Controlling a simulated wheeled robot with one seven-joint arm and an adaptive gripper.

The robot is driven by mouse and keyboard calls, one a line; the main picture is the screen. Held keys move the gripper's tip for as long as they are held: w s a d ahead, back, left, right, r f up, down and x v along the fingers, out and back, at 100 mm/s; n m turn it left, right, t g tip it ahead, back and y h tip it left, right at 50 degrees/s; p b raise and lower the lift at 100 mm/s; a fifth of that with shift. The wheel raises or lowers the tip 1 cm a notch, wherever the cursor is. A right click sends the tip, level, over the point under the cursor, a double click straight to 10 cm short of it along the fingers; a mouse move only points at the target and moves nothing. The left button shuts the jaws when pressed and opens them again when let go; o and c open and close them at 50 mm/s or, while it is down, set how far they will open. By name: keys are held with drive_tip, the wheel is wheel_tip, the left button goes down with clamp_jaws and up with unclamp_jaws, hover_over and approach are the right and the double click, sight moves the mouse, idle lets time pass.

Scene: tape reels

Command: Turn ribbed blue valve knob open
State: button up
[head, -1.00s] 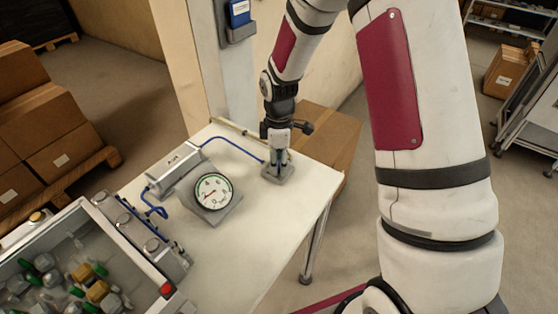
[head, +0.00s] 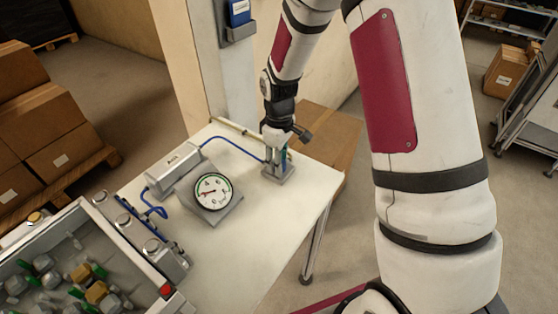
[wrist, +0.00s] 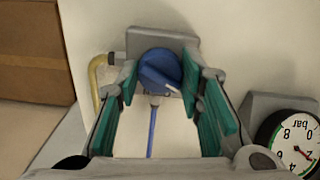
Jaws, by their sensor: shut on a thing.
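The blue valve knob (wrist: 160,71) shows in the wrist view on a grey block (wrist: 165,44), with a pale pointer line toward its lower right. My gripper (wrist: 161,80) has its teal-padded fingers on either side of the knob and is shut on it. In the head view my gripper (head: 277,155) points down over the grey valve base (head: 279,175) at the table's far right corner. The knob is hidden there by the gripper. A round pressure gauge (head: 213,191) stands left of the valve, its red needle pointing left.
A blue hose (head: 232,149) runs from a grey block (head: 174,170) to the valve. A bin of fittings (head: 85,272) stands at front left, beside a row of grey fittings (head: 156,248). The white table (head: 255,225) is clear in front of the valve.

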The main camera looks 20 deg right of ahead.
drive_tip(key=m, duration=0.6)
drive_tip(key=shift+m, duration=0.3)
drive_tip(key=m, duration=0.6)
idle(0.4)
drive_tip(key=o, duration=1.2)
drive_tip(key=shift+c, duration=0.2)
wheel_tip(320, 180, up, 12)
